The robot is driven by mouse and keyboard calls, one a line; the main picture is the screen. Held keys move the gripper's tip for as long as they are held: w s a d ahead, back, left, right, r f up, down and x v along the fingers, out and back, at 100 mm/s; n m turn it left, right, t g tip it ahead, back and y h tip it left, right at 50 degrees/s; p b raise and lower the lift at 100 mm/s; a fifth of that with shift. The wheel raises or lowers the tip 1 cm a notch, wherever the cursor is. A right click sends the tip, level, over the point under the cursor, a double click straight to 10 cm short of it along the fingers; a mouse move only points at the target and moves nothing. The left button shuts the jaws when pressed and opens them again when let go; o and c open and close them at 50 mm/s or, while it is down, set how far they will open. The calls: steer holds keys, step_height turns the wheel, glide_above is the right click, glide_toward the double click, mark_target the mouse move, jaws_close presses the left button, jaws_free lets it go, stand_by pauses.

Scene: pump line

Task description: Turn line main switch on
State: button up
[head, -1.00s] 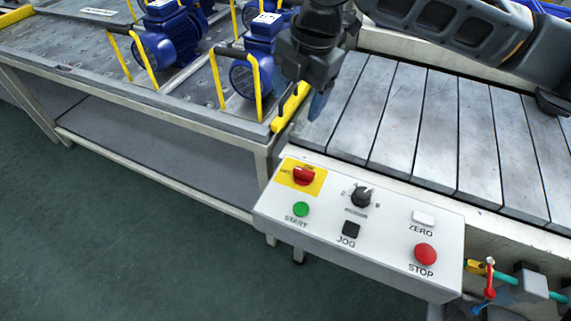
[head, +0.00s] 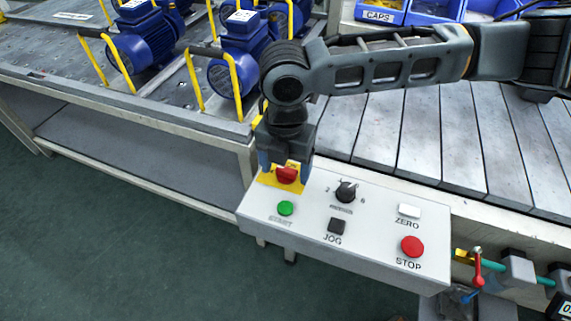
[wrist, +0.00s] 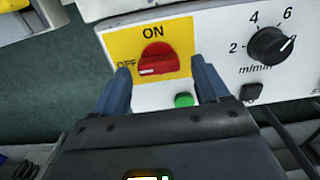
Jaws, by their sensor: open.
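The line main switch (head: 286,175) is a red rotary knob on a yellow plate at the upper left of the white control panel. In the wrist view the red knob (wrist: 158,60) has its grip bar lying roughly level, with a pale mark at its left end towards OFF. ON is printed above it. My gripper (head: 285,170) is open over the switch. In the wrist view my gripper (wrist: 162,72) has one blue finger on each side of the knob, with visible gaps; I cannot tell how deep the fingertips reach.
On the same panel are a green START button (head: 285,208), a black speed dial (head: 346,191), a black JOG button (head: 336,226), a white ZERO button (head: 409,211) and a red STOP button (head: 412,246). Blue pumps (head: 140,40) stand on the bench behind left. A slatted conveyor (head: 430,130) runs behind.

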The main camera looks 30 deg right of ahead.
steer(key=shift+f, duration=0.1)
steer(key=c, duration=1.1)
steer(key=shift+o, duration=0.2)
steer(key=m+p, duration=0.3)
steer(key=m, duration=0.1)
steer(key=shift+w+r+m+p, duration=0.1)
steer(key=shift+r+m+p, duration=0.1)
steer(key=shift+m+p, duration=0.2)
steer(key=m+p, duration=0.3)
steer(key=m, duration=0.1)
steer(key=shift+w+m, duration=0.1)
steer(key=shift+m, duration=0.2)
steer(key=m+p, duration=0.3)
steer(key=m, duration=0.1)
steer(key=shift+w, duration=0.1)
steer(key=shift+w+d+f+m+p, duration=0.1)
steer(key=shift+m+p, duration=0.65)
steer(key=shift+m, duration=0.4)
steer(key=shift+d+f+m+p, duration=0.1)
steer(key=shift+m+p, duration=0.6)
steer(key=shift+m, duration=0.45)
